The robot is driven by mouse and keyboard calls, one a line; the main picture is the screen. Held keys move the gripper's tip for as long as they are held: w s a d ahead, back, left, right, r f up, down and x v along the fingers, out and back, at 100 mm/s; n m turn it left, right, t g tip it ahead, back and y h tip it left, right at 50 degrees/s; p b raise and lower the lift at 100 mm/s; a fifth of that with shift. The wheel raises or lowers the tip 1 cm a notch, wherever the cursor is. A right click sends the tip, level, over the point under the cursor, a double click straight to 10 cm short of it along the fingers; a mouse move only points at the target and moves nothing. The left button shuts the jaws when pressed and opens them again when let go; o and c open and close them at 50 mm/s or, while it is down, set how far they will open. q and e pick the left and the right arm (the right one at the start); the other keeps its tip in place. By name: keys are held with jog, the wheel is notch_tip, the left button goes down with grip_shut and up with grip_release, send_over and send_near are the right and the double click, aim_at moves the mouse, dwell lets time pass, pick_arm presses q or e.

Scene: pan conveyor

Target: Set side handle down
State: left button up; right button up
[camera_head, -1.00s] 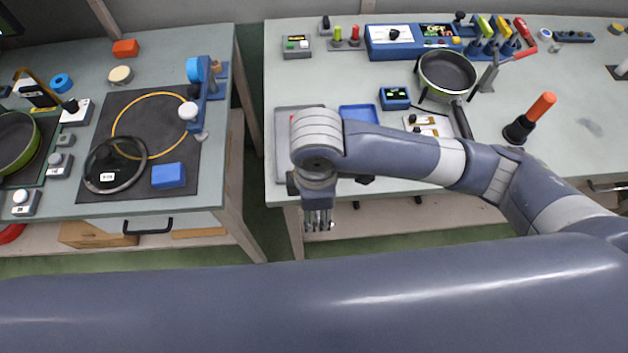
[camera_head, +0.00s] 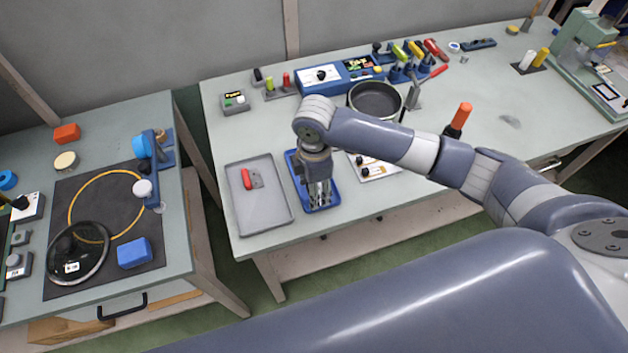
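My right gripper (camera_head: 319,194) points down over the blue tray (camera_head: 331,203), close to its floor. Its fingers look close together, but whether they hold anything is too small to tell. I cannot make out a side handle for certain; one may be hidden at the fingertips. A dark pan (camera_head: 375,99) with a pale rim stands behind my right forearm, which partly covers it. A white tray (camera_head: 382,173) with small black and tan parts lies just right of the blue tray, partly hidden by my arm. My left gripper is out of view.
A grey tray (camera_head: 262,213) holding a red-handled tool (camera_head: 247,179) lies left of the blue tray. A blue control box (camera_head: 330,77) and tool holders line the back. An orange-handled tool (camera_head: 461,116) stands right. The left table holds a glass lid (camera_head: 77,254) and blue block (camera_head: 134,252).

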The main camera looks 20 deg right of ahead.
jog(key=w, duration=0.3)
jog(key=shift+d+f, duration=0.1)
jog(key=shift+d, duration=0.3)
notch_tip(320, 180, down, 3)
jog(key=shift+r+p, duration=0.15)
jog(key=shift+p, duration=0.6)
jog(key=shift+f, duration=0.45)
jog(key=shift+f, duration=0.1)
jog(key=o, duration=0.8)
notch_tip(320, 180, up, 12)
jog(key=b, duration=0.1)
jog(key=shift+b, duration=0.3)
jog(key=shift+s, duration=0.1)
